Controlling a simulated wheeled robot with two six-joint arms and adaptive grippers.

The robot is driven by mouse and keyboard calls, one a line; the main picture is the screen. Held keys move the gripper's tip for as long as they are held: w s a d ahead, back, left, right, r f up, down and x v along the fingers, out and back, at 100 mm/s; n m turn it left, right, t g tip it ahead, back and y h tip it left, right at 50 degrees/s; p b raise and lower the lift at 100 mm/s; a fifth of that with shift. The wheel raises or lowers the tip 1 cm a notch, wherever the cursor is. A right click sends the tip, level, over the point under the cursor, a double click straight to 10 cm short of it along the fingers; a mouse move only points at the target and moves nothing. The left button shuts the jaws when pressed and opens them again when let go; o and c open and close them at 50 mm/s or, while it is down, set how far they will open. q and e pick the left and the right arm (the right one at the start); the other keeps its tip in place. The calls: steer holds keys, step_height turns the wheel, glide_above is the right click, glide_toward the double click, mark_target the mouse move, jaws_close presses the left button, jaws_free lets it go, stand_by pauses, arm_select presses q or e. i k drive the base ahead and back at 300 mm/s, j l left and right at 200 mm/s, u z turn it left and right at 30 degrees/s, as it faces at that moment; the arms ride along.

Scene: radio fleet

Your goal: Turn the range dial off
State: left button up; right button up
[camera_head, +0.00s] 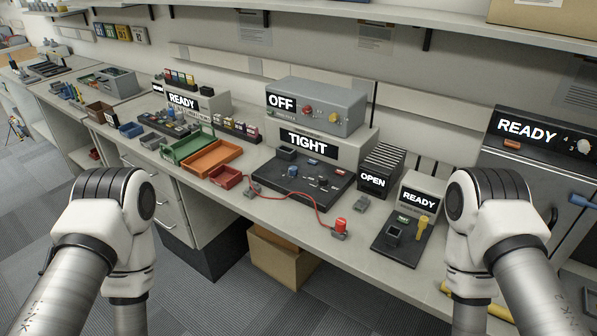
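A pale round dial (584,146) with small figures around it sits at the right end of a dark panel marked READY (527,128), on the grey unit at the right edge. I take it for the range dial, but its pointer setting is too small to read. A grey box (345,100) marked OFF at the back centre has a red knob and another small knob on its front. My two arms rise at the lower left and lower right, both short of the dial. Neither gripper shows.
A black board (303,177) under a TIGHT sign carries small parts. A red cable (300,196) runs along the bench front to a red plug (341,224). Green and orange trays (212,158) lie left of centre. A READY stand (424,196) with a yellow key-like piece stands near my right arm.

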mark_target(323, 180)
steer(key=i+j+z, duration=0.15)
steer(key=j+z, duration=0.3)
steer(key=i+j+z, duration=0.15)
steer(key=j+z, duration=0.75)
steer(key=i+l, duration=0.05)
steer(key=l, duration=0.05)
